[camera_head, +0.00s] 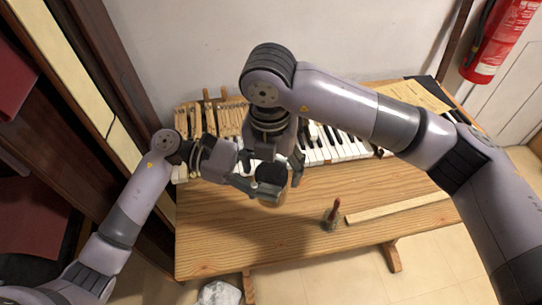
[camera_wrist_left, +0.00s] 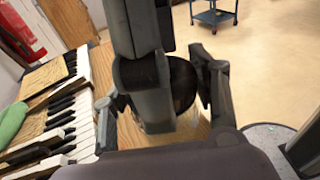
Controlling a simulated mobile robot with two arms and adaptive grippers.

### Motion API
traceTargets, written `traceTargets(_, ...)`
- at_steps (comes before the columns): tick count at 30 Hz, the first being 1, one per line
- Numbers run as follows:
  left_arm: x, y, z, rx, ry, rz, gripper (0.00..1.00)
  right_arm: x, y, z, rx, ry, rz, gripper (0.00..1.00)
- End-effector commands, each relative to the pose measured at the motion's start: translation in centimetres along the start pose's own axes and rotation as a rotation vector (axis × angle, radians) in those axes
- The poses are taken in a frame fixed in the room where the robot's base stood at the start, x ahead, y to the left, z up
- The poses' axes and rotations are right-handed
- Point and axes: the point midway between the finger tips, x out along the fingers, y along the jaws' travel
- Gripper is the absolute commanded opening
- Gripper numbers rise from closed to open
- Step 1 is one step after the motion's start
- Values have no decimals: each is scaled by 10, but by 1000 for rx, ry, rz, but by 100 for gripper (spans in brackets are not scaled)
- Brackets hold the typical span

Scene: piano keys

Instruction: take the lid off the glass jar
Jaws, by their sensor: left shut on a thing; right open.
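The glass jar (camera_head: 283,185) stands at the front of the keyboard, above the wooden table, mostly hidden by my grippers. Its dark lid (camera_wrist_left: 182,85) shows in the left wrist view, with a bit of clear glass below it. My left gripper (camera_head: 260,186) comes in from the left and is shut on the jar; its fingers also stand on both sides of it in the left wrist view (camera_wrist_left: 163,100). My right gripper (camera_head: 273,163) points down from above with its fingers apart around the jar's top. I cannot tell whether it touches the lid.
Piano keys (camera_head: 345,147) lie behind the jar. A small red-tipped object (camera_head: 333,213) and a long wooden strip (camera_head: 398,207) are to the right on the wooden table (camera_head: 225,245). A fire extinguisher (camera_head: 498,40) hangs at the back right. The table's front is clear.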

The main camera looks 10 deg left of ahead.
Motion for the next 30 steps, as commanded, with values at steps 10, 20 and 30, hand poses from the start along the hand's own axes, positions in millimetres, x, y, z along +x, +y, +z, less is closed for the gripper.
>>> traceTargets(10,0,0,1,2,-2,0,0,3,0,0,0,0,0,69)
traceTargets(20,0,0,1,2,-2,0,0,2,0,0,0,0,0,47)
traceTargets(30,0,0,1,2,-2,1,0,2,0,0,0,1,-1,25)
